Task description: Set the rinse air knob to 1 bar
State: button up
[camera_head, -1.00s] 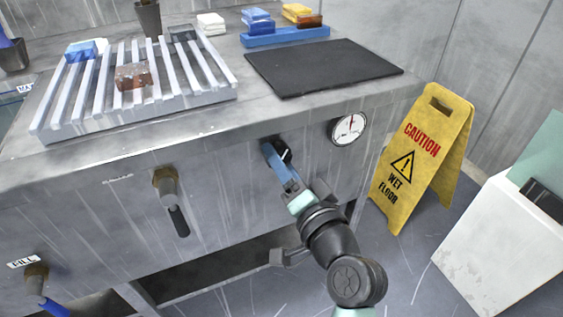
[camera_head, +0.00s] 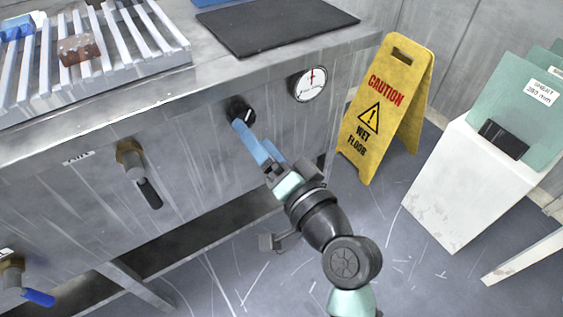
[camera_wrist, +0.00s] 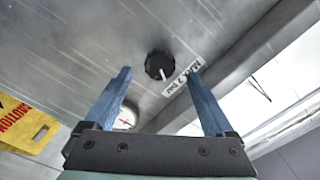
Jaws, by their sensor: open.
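The black round knob (camera_head: 247,105) sits on the steel front panel, left of a white dial gauge (camera_head: 310,84) with a red needle pointing roughly up. In the wrist view, the knob (camera_wrist: 156,62) shows a white pointer mark aimed down and right, beside a white label (camera_wrist: 183,76) that seems to read a maximum in bar. My gripper (camera_head: 250,137) is open and empty, its blue fingers just short of the knob. In the wrist view, my gripper (camera_wrist: 159,74) has one finger on each side of the knob. The gauge (camera_wrist: 126,118) is partly hidden behind the left finger.
A yellow wet floor sign (camera_head: 386,110) stands right of the bench. A white stand (camera_head: 455,190) with green sheets is farther right. Brown-fitted taps (camera_head: 131,160) stick out of the panel at left. A slatted rack (camera_head: 110,55) and black mat (camera_head: 275,24) lie on top.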

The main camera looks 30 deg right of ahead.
jog(key=s, duration=0.8)
jog(key=shift+d, duration=0.1)
